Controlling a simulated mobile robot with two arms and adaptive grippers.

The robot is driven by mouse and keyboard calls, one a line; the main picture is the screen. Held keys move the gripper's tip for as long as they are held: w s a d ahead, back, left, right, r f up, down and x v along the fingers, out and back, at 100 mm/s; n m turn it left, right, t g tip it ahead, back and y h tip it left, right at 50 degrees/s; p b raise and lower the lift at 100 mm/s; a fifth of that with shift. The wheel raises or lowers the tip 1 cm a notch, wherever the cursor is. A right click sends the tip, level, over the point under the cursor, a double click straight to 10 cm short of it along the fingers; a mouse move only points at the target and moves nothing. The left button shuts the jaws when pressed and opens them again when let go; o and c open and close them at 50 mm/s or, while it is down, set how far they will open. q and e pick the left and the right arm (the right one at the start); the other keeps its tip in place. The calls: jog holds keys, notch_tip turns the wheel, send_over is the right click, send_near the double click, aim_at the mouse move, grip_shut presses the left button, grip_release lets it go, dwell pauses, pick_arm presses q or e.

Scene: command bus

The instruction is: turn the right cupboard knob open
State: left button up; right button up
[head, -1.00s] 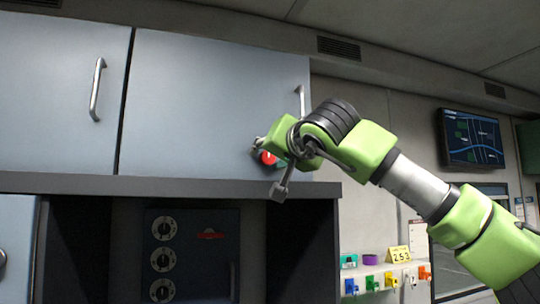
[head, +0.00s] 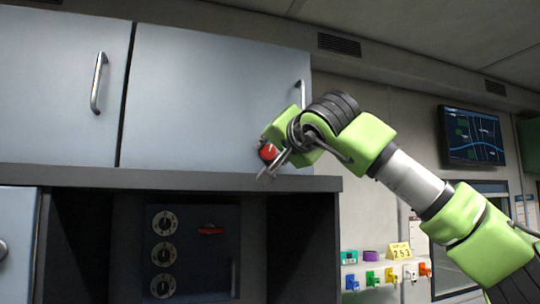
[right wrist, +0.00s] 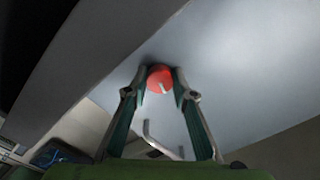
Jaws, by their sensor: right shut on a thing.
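The right cupboard (head: 200,90) has a pale blue door with a vertical metal handle (head: 301,94) near its right edge. A red round knob (head: 268,152) with a white mark sits low on the right of this door. My right gripper (head: 267,162) is at the knob, and its near finger shows below it. In the right wrist view the two fingers (right wrist: 160,84) are shut on either side of the red knob (right wrist: 159,79). The white mark on it stays visible and looks tilted. The door appears closed. My left gripper is not in view.
A second cupboard door (head: 60,80) with a handle is at the left. A dark shelf edge (head: 180,184) runs just below the doors, close under my gripper. A panel with dials (head: 190,250) is below. A wall screen (head: 471,136) and several coloured tags are at the right.

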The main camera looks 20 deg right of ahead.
jog(key=m+b, duration=0.1)
jog(key=m, duration=0.2)
jog(key=shift+f+m, duration=0.15)
jog(key=shift+m, duration=0.25)
jog(key=m+b, duration=0.1)
jog(key=m, duration=0.2)
jog(key=shift+m, duration=0.3)
jog(key=m, duration=0.3)
jog(key=shift+m+b, duration=0.3)
jog(key=shift+b, duration=0.05)
jog(key=shift+m+b, duration=0.3)
jog(key=shift+m, duration=1.5)
jog(key=o, duration=1.1)
jog(key=shift+s, duration=0.1)
